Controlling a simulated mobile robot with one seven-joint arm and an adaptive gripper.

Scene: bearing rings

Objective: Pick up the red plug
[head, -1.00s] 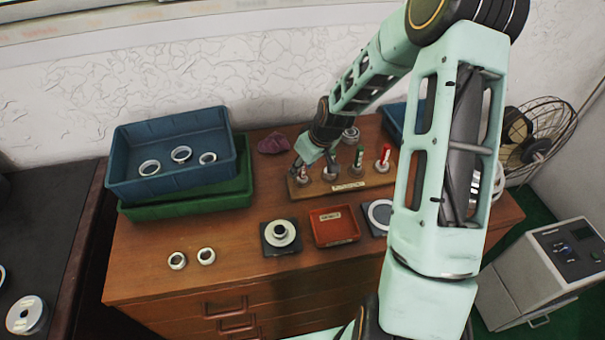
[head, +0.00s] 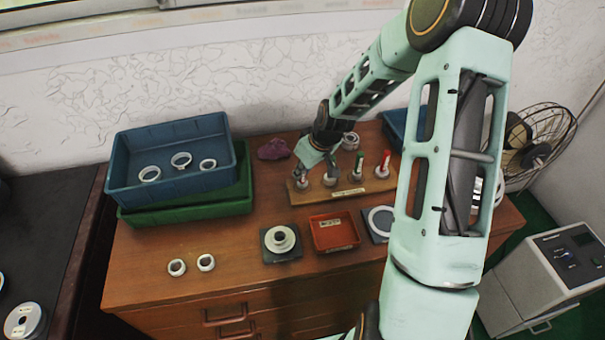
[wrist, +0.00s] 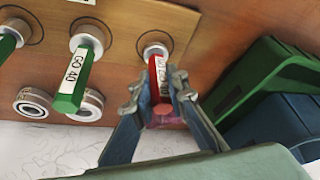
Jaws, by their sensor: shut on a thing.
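The red plug (wrist: 162,72) has a white label and a metal lower end. In the wrist view it stands at the end of the wooden rack (wrist: 115,42). My gripper (wrist: 156,90) is shut on its red handle, one finger on each side. In the head view, my gripper (head: 305,168) is at the rack's left end, where it partly hides the held plug (head: 302,182). The plug's metal end appears at its rack hole; I cannot tell whether it is lifted. A second red-handled plug (head: 385,161) stands at the rack's right end.
A green plug labelled "GO 40" (wrist: 75,75) stands beside the held one. Stacked blue (head: 172,186) and green (head: 245,205) crates are to the left. A red tray (head: 334,248) and loose rings (head: 206,262) lie in front. A purple cloth (head: 273,149) lies behind.

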